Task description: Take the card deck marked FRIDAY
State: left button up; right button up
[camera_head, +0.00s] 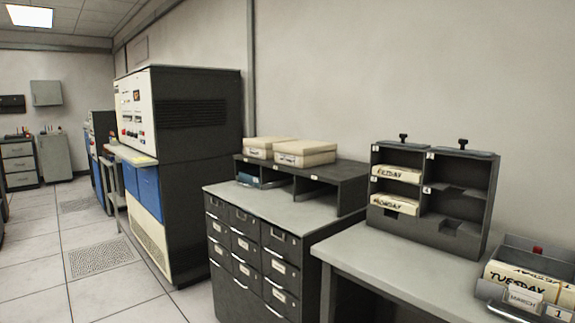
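The card deck marked FRIDAY (397,173) is a cream block with dark lettering. It lies in the upper left compartment of a dark grey rack (470,204) on the grey table at the right. A deck marked MONDAY (394,204) lies in the compartment below it. A deck marked TUESDAY (515,277) sits in a grey tray (528,246) at the right edge, partly cut off by the frame. Neither of my grippers is in view.
The grey table (385,262) has bare top in front of the rack. A dark drawer cabinet (250,259) stands left of it, with a low shelf and two cream cases (304,153) on top. A tall machine (190,169) stands beyond. The tiled floor (45,276) at left is open.

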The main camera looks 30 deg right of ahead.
aim_at(408, 175)
jog(key=u, duration=0.25)
jog(key=i, duration=1.65)
jog(key=z, duration=1.25)
jog(key=i, duration=0.95)
jog(key=z, duration=1.1)
